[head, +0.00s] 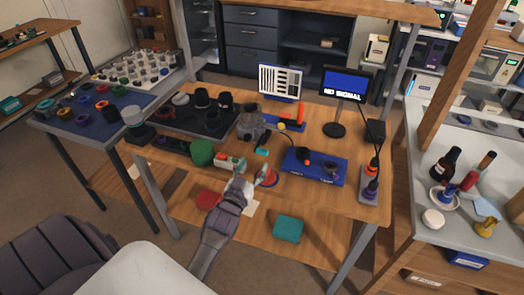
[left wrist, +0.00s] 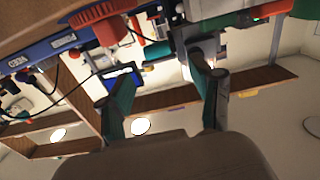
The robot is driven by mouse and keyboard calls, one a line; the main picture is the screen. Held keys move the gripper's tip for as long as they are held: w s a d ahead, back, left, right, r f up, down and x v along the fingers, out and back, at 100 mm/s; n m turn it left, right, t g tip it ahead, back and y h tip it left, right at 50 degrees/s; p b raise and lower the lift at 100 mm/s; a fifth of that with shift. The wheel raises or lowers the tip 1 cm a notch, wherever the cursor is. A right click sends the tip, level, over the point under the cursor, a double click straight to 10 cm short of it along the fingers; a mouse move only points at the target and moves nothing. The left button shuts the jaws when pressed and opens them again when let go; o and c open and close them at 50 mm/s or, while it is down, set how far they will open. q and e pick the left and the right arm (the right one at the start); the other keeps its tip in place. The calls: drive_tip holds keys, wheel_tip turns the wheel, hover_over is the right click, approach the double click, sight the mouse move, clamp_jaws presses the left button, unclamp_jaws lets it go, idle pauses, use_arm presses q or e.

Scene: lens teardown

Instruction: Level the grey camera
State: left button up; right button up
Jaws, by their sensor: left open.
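In the head view a dark grey, camera-like body (head: 251,126) stands near the middle of the wooden bench, beside the black tray. I take it as the grey camera; its tilt is too small to tell. My left gripper (head: 252,176) is above the front of the bench, nearer to me than the camera and apart from it. The left wrist view is turned upside down and shows the open fingers of this gripper (left wrist: 158,66) with nothing between them. A pale grey body (left wrist: 205,18) shows beyond them; I cannot tell if it is the camera. My right gripper is not in view.
A blue tray (head: 298,176) lies right of my left gripper, a red disc (head: 271,178) close beside it. A green round thing (head: 203,152) and white-orange device (head: 230,162) are to its left. A monitor (head: 343,84) stands behind.

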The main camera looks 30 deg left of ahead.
sight(261, 152)
use_arm(q)
drive_tip(key=x, duration=0.6)
drive_tip(key=shift+w+d, duration=0.15)
drive_tip(key=shift+w, duration=0.6)
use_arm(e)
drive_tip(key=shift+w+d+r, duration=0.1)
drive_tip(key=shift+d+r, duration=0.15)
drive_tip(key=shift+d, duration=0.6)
use_arm(q)
clamp_jaws()
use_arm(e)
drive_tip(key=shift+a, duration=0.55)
